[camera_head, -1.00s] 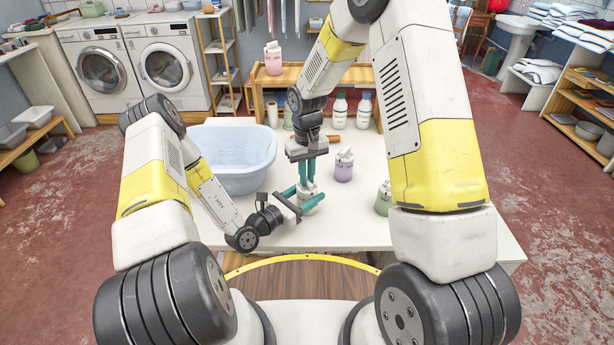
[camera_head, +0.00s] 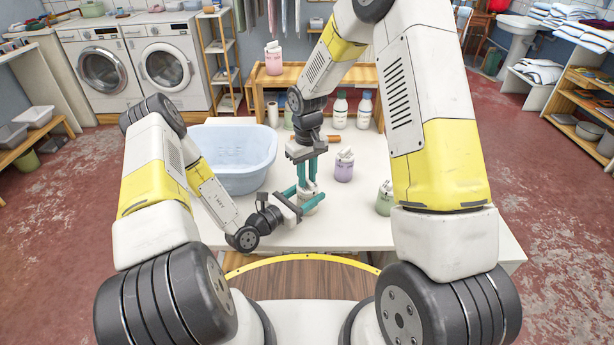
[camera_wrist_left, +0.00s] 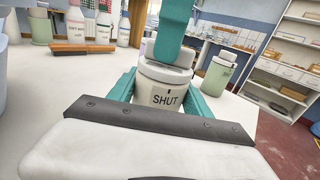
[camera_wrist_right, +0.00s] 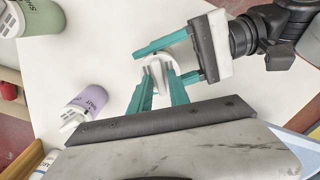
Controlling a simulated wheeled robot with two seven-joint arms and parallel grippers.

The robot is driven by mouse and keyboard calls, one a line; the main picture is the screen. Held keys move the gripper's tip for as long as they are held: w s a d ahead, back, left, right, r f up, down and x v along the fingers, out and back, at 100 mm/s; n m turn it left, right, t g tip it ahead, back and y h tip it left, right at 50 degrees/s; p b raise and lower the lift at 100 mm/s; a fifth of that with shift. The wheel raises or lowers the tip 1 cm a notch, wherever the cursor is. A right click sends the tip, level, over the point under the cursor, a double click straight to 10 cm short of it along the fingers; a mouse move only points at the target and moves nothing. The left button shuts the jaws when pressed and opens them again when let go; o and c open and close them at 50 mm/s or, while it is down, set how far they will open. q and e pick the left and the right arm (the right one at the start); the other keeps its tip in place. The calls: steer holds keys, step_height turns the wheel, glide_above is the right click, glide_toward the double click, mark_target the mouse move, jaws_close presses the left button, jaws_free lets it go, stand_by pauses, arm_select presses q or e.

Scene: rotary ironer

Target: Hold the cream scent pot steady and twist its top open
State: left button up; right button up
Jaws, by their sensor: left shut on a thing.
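The cream scent pot (camera_head: 308,208) stands upright on the white table; its word SHUT, with a dark mark above, shows in the left wrist view (camera_wrist_left: 165,99). My left gripper (camera_head: 300,200) is shut around the pot's body, low and from the side. My right gripper (camera_head: 308,180) points down from above, with its fingertips at the pot's top. In the right wrist view, its fingers (camera_wrist_right: 163,82) stand a little apart on either side of the top's raised white part (camera_wrist_right: 158,66). The fingers partly hide the top, and I cannot see clear contact.
A lilac pot (camera_head: 344,170) stands just right of my right gripper, and a green pot (camera_head: 383,203) farther right. A pale blue basin (camera_head: 232,160) is at the left. A wooden shelf with a pink pot (camera_head: 273,65) and white bottles (camera_head: 340,112) are behind.

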mark_target(307, 179)
steer(key=shift+o, duration=0.5)
steer(key=shift+r, duration=0.25)
step_height(307, 179, up, 12)
steer(key=shift+f, duration=0.2)
arm_select(q)
steer(key=o, duration=1.6)
steer(key=shift+a, duration=0.1)
